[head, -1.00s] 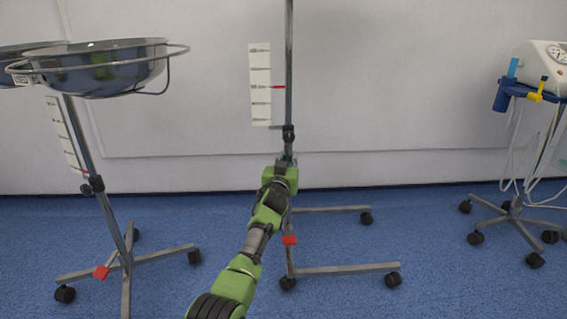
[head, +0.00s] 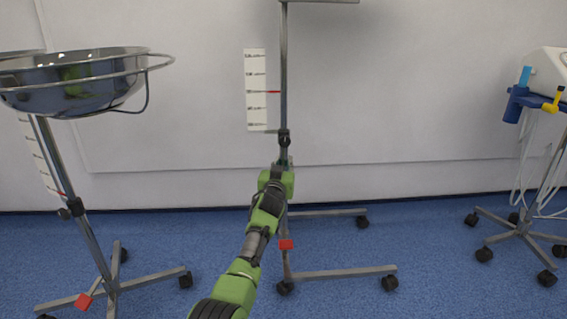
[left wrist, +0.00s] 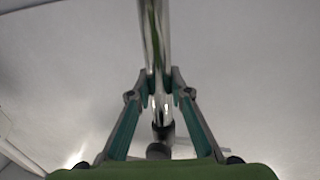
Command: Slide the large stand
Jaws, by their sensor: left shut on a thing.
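The large stand (head: 284,72) is upright in the middle of the head view. It has a metal pole, a white scale card with a red pointer, and a wheeled base with two bars reaching right. The edge of its flat top shows at the upper border. My left gripper (head: 283,163) is at the pole, just below the black clamp, partly hidden by my own green arm. In the left wrist view the left gripper (left wrist: 160,88) is shut on the shiny pole (left wrist: 155,35), which stands between its fingers. My right gripper is not in view.
A bowl stand (head: 82,82) with a wheeled cross base is at the left. A wheeled stand with a white device (head: 547,68), blue holder and hanging tubes is at the right. A pale wall (head: 400,110) is close behind. Blue floor (head: 425,235) is free between the stands.

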